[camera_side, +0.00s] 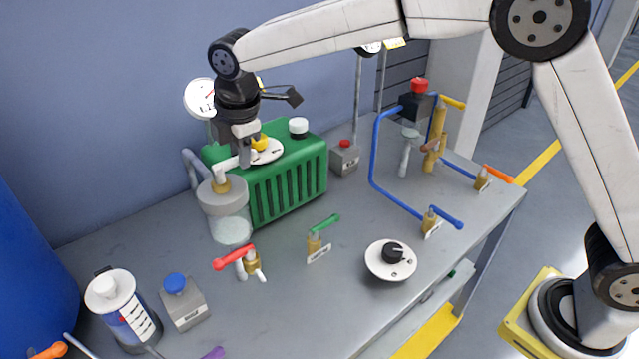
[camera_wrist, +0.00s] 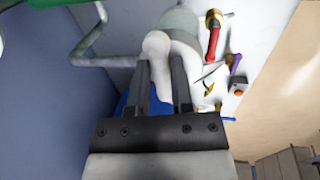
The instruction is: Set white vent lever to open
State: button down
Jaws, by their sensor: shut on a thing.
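The white vent lever (camera_side: 228,163) sits on a brass valve (camera_side: 220,184) on top of the grey-capped clear reservoir (camera_side: 228,220), left of the green ribbed housing. In the side view it points right and slightly up toward my gripper (camera_side: 245,158). In the wrist view the white lever (camera_wrist: 157,45) is large and pale, with its rounded end between the two dark fingers of my gripper (camera_wrist: 161,72). My gripper is shut on the lever. The fingers hide part of the lever in the side view.
A gauge (camera_side: 200,98) is behind. Red (camera_side: 234,257) and green (camera_side: 325,222) levers stand in front.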

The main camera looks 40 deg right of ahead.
jog(key=shift+s+m, duration=0.1)
jog(key=shift+m, duration=0.2)
jog(key=m, duration=0.1)
jog(key=s+m, duration=0.1)
jog(key=m, duration=0.1)
jog(key=m+h, duration=0.1)
jog(key=shift+s+a+r+m, duration=0.1)
jog(key=shift+s+a+m, duration=0.2)
jog(key=shift+a, duration=0.1)
jog(key=m, duration=0.2)
jog(key=s+a+m, duration=0.1)
jog(key=m, duration=0.1)
jog(key=shift+s+m+g+h, duration=0.15)
jog(key=shift+m+g+h, duration=0.15)
jog(key=shift+g, duration=0.1)
jog(key=m, duration=0.1)
jog(key=a+m, duration=0.1)
jog(key=m, duration=0.1)
jog(key=shift+s+a+m, duration=0.15)
jog(key=shift+s+m, duration=0.1)
jog(key=shift+m, duration=0.05)
jog(key=m, duration=0.1)
jog(key=a+m+g, duration=0.1)
jog(key=m, duration=0.2)
jog(key=shift+s+a+m+h, duration=0.1)
jog(key=shift+a+m+h, duration=0.2)
jog(key=shift+a, duration=0.05)
jog(key=c, duration=0.5)
grip_release()
